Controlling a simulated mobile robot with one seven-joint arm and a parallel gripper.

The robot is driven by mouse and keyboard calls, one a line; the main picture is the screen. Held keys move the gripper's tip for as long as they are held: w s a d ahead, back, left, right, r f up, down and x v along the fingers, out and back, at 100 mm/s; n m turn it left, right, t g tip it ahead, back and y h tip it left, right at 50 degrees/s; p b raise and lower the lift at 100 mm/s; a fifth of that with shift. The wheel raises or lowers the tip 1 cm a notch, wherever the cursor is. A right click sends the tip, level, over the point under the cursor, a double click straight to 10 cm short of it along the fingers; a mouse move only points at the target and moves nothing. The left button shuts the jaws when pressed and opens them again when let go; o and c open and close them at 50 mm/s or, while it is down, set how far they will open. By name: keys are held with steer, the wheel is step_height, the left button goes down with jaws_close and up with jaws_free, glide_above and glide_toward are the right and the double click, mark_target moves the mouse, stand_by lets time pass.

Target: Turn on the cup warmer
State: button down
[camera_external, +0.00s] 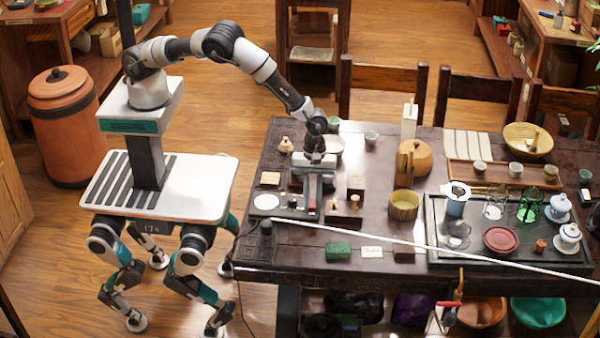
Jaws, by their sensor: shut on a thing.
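A flat dark plate with a pale round top (265,202) lies near the left end of the table; it may be the cup warmer, but I cannot tell for sure. My gripper (317,182) points down over the table just to its right. It is at a grey, red and black item (312,203) and appears shut on part of it. The fingertips and the exact place of contact are too small and partly hidden. No switch or light can be made out.
Small boxes (355,185) and a dark box (343,207) stand close on the right. A green block (339,251) lies in front. Farther right are a wooden pot (404,205) and a dark tray (435,262) with teaware. A white rod crosses the table's front.

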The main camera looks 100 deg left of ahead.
mark_target(313, 203)
steer(key=shift+d+f+y, duration=0.1)
steer(key=shift+d+y, duration=0.05)
steer(key=shift+y, duration=0.65)
steer(key=c, duration=1.6)
jaws_free()
steer(key=shift+c, duration=0.2)
step_height(313, 203, up, 17)
steer(key=a, duration=0.1)
steer(key=shift+a+r, duration=0.2)
steer(key=shift+a, duration=0.15)
